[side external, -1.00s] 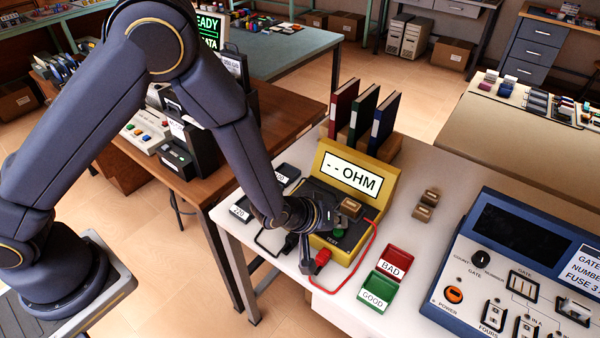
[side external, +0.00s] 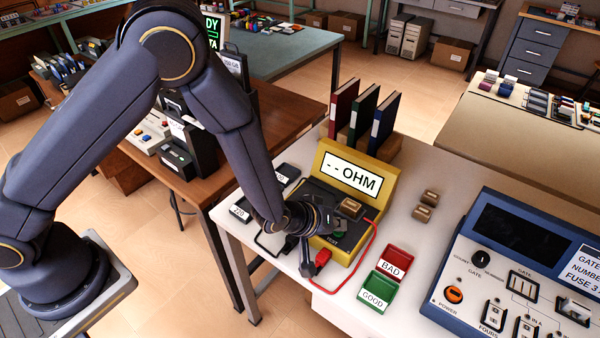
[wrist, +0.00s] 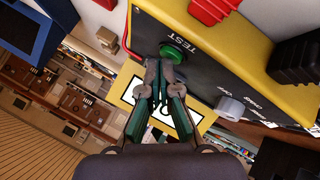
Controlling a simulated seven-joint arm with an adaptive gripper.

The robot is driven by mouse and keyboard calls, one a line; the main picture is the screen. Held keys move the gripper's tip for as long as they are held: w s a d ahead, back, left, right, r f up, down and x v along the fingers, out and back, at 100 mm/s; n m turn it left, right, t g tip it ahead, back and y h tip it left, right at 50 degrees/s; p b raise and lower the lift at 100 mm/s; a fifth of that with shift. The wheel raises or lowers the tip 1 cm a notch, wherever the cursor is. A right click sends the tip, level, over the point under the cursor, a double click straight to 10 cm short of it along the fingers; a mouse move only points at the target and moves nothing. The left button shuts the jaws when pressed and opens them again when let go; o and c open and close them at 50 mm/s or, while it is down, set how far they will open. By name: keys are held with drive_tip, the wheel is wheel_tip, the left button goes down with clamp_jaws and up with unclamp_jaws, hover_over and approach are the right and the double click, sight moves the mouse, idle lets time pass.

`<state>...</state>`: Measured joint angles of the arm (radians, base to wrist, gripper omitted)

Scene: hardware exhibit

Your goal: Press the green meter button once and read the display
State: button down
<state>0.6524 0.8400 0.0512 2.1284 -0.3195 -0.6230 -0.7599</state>
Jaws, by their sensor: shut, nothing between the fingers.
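The yellow meter (side external: 383,200) stands on the white table. Its display (side external: 352,174) reads "- - OHM". The green button (wrist: 178,48), beside the word TEST, shows clearly in the wrist view; in the side view it (side external: 339,231) is partly hidden behind my gripper. My gripper (wrist: 160,66) is shut and empty. In the wrist view its fingertips are close beside the button's lower left edge; I cannot tell whether they touch it.
A red plug (side external: 323,258) and red cable (side external: 368,247) are close to my gripper. A red BAD tray (side external: 396,262) and green GOOD tray (side external: 377,292) lie to the right. Binders (side external: 383,122) stand behind the meter. A blue tester (side external: 460,262) is at the far right.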

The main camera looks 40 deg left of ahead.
sight(336, 232)
drive_tip(key=shift+f, duration=0.25)
idle(0.4)
drive_tip(key=shift+r, duration=0.9)
drive_tip(key=shift+r, duration=2.5)
drive_tip(key=shift+a, duration=0.1)
